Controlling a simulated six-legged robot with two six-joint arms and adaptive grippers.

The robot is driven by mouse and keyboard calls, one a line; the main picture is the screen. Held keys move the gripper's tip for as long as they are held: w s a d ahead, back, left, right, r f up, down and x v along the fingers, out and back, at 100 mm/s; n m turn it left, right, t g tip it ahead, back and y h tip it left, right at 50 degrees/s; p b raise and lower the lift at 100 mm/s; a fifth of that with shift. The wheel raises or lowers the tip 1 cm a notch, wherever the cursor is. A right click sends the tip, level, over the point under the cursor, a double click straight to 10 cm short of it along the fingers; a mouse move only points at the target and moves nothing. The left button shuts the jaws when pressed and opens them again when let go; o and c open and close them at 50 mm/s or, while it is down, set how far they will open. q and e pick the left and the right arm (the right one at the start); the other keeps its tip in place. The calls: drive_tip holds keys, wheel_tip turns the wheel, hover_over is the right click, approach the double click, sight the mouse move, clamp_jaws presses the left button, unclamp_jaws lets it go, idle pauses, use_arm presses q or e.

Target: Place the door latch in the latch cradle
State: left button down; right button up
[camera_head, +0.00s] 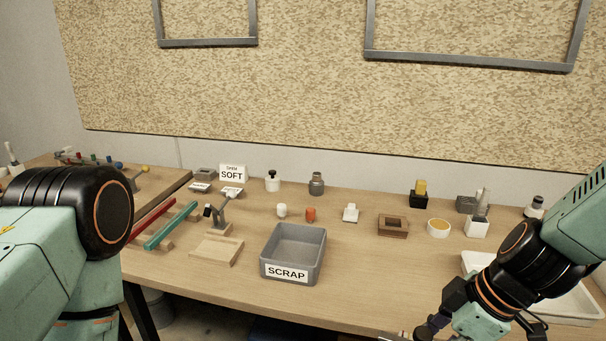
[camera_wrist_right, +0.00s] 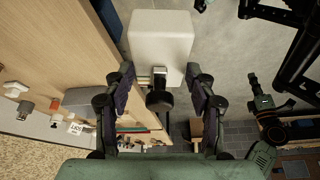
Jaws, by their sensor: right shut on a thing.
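My right gripper (camera_wrist_right: 160,75) is shut on a white block-shaped piece (camera_wrist_right: 160,35) with a metal stem and a black knob, which looks like the door latch. The fingertips press on its two sides, and it is held beyond the table's edge with floor behind it. In the head view the gripper is mostly cut off at the bottom edge. The latch cradle is not certain: a brown block with a dark recess (camera_head: 393,234) and a low pale wooden stand (camera_head: 207,256) both stand on the table. My left arm shows, but its gripper does not.
A grey SCRAP bin (camera_head: 315,262) stands at the table's front middle. A white tray (camera_head: 577,308) lies at the right, partly behind my right arm. Red and green bars (camera_head: 172,226) lie at left. Several small parts line the back. Bare tabletop (camera_head: 375,275) lies right of the bin.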

drive_tip(key=f+m+b, duration=0.1)
drive_tip(key=f+b, duration=0.1)
drive_tip(key=w+a+f+b, duration=0.1)
drive_tip(key=f+b, duration=0.1)
drive_tip(key=b, duration=0.1)
drive_tip(key=w+f+m+t+b, duration=0.1)
drive_tip(key=f+b, duration=0.1)
drive_tip(key=f, duration=0.1)
drive_tip(key=shift+a+f+m+h+b, duration=0.1)
drive_tip(key=shift+a+m+h+b, duration=0.2)
drive_tip(key=shift+a+b, duration=0.05)
drive_tip(key=shift+d+f+b, duration=0.25)
drive_tip(key=shift+f+b, duration=0.6)
